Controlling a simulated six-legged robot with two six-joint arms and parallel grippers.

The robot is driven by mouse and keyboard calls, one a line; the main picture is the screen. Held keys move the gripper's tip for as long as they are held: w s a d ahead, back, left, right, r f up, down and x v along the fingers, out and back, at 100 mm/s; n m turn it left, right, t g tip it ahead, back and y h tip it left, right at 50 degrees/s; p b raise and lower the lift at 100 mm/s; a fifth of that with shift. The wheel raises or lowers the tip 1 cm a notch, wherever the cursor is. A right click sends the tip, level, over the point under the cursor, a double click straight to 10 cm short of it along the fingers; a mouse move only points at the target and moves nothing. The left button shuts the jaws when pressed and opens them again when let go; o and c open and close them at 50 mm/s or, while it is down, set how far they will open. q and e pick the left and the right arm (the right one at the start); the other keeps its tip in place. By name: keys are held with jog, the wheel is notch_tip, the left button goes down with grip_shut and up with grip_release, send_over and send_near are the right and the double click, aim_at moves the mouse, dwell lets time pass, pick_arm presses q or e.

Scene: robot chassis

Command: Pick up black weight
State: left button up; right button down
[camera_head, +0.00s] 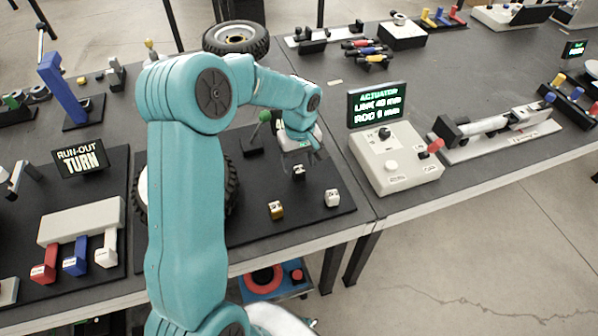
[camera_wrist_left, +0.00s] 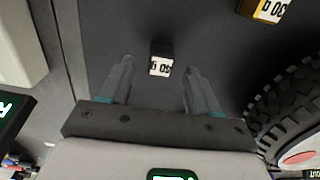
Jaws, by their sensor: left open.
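The black weight (camera_head: 299,172) is a small block with a white label, standing on the black mat (camera_head: 325,165). In the left wrist view, the black weight (camera_wrist_left: 161,50) lies between the spread fingers, near their tips. My left gripper (camera_head: 302,153) is just above and behind it in the head view. In the wrist view, this gripper (camera_wrist_left: 159,68) is open and empty, its two fingers on either side of the weight. I cannot tell the exact height gap. My right gripper is not in view.
A gold weight (camera_head: 276,210) and a white weight (camera_head: 332,197) stand nearby on the mat. A wheel with a tyre (camera_head: 231,190) is to the left, partly hidden by my arm. A white actuator box (camera_head: 395,160) stands to the right, and a green-knobbed lever (camera_head: 264,117) behind.

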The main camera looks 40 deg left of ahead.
aim_at(299, 169)
pick_arm(q)
jog(key=shift+f, duration=1.7)
jog(key=c, duration=1)
jog(key=shift+c, duration=0.2)
